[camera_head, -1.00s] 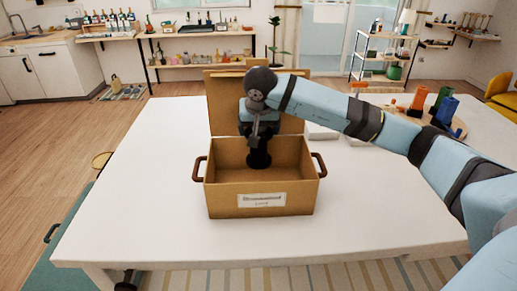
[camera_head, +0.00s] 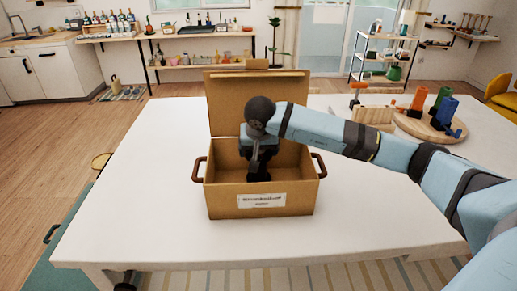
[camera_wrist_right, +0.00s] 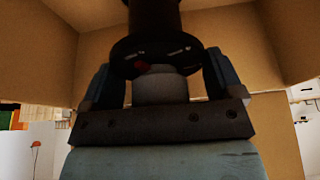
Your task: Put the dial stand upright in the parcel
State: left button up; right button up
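The parcel (camera_head: 232,200) is an open brown box with a raised lid, side handles and a white front label, standing on the white table. My right gripper (camera_head: 262,160) reaches down into it from above. The black dial stand (camera_head: 265,174) is below the gripper inside the box, looking roughly upright, its lower end partly hidden by the front wall. In the right wrist view the dial stand (camera_wrist_right: 155,45) shows as a dark round body between the two fingers of the right gripper (camera_wrist_right: 158,80), which is shut on it. Whether its base touches the box floor is hidden. My left gripper is not in view.
A round wooden board (camera_head: 425,128) with orange, green and blue items lies at the table's right rear. A light wooden block (camera_head: 373,115) stands beside it. The table is clear to the left of the box.

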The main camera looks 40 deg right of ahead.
jog(key=shift+o, duration=0.8)
jog(key=shift+r, duration=0.5)
jog(key=v, duration=1.1)
jog(key=shift+r, duration=0.2)
jog(key=shift+s+a, duration=0.1)
jog(key=shift+s, duration=0.05)
